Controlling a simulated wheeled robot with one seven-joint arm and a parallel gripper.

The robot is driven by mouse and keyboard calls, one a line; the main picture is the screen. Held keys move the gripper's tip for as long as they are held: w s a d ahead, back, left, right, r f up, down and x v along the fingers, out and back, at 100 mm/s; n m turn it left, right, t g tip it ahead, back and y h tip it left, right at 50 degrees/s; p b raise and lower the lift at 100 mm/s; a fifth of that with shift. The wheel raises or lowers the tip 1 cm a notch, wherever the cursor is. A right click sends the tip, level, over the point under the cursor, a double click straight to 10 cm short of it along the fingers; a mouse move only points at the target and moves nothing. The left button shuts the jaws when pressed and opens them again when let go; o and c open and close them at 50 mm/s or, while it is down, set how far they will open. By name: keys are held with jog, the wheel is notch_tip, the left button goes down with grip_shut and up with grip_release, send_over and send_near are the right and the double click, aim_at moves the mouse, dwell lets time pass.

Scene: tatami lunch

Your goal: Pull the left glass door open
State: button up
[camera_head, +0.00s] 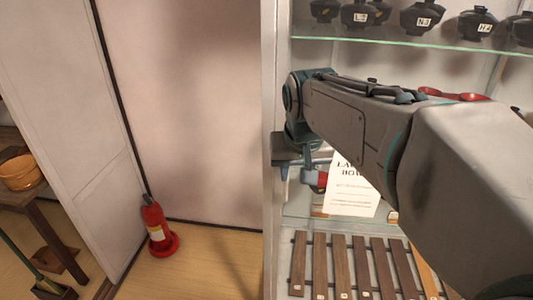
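A display cabinet with a pale upright (268,90) at its left side stands on the right of the head view. I cannot make out the left glass door's pane, handle or edge clearly, nor whether it is ajar. My arm reaches in from the right across the cabinet front. My gripper (298,174) is at the arm's far end, low beside the pale upright. Its fingers are small and partly hidden by my arm, so I cannot tell whether they are open or touch anything.
Dark lidded bowls (422,18) stand on a glass shelf (390,40). A white printed sign (350,190) and a wooden slatted rack (340,265) are lower in the cabinet. A red fire extinguisher (155,226) stands left by the wall. The floor (215,255) between it and the cabinet is clear.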

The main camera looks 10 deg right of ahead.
notch_tip(320, 180, up, 3)
jog(key=w, duration=0.3)
send_over(286, 197)
jog(key=f, duration=1.2)
jog(key=shift+w+f+p, duration=0.2)
jog(key=shift+w+p, duration=0.1)
grip_shut()
